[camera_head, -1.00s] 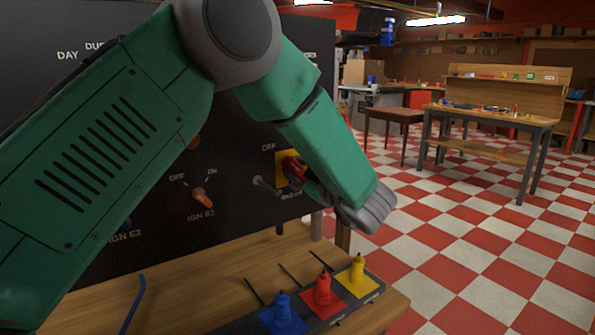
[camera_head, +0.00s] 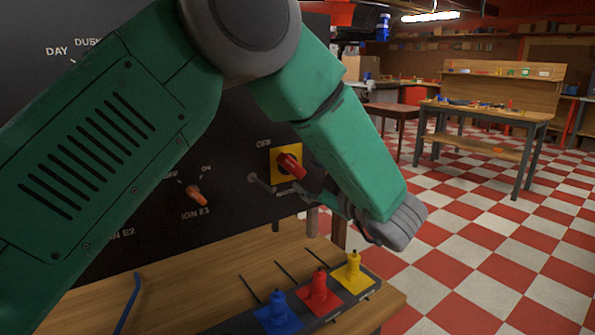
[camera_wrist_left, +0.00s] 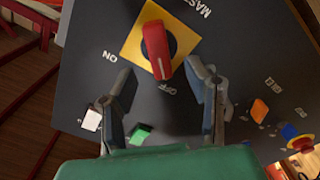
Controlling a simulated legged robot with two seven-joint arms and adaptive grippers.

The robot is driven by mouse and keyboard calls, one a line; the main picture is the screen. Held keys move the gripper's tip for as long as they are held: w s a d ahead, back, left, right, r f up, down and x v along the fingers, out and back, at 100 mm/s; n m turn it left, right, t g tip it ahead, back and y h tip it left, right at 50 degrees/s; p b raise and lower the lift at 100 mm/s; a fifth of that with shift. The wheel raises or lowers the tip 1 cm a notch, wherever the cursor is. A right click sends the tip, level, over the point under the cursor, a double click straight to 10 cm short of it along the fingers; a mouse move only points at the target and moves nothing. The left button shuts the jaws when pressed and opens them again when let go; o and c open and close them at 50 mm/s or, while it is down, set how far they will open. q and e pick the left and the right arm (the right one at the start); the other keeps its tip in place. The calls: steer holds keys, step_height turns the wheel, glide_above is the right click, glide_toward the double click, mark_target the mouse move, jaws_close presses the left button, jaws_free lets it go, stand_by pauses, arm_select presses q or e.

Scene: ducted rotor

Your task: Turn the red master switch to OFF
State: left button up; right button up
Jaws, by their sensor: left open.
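The red master switch (camera_head: 291,165) sits on a yellow plate (camera_head: 277,178) on the dark panel, with OFF printed at its upper left in the head view. In the left wrist view the red knob (camera_wrist_left: 156,50) shows upside down. Its lower end lies close to the OFF label, and ON is off to the left. My left gripper (camera_head: 300,190) is open, below and in front of the switch. In the wrist view the left gripper (camera_wrist_left: 162,72) has its fingers spread on either side of the knob's lower end. No contact is visible. My right gripper is not in view.
An orange IGN E1 knob (camera_head: 193,193) is left of the switch. My left arm covers much of the panel. A workbench (camera_head: 485,115) stands far right across open checkered floor.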

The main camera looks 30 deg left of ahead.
arm_select(q)
steer(key=v, duration=0.5)
steer(key=shift+s+d, duration=0.1)
steer(key=shift+d, duration=0.25)
steer(key=shift+f, duration=0.1)
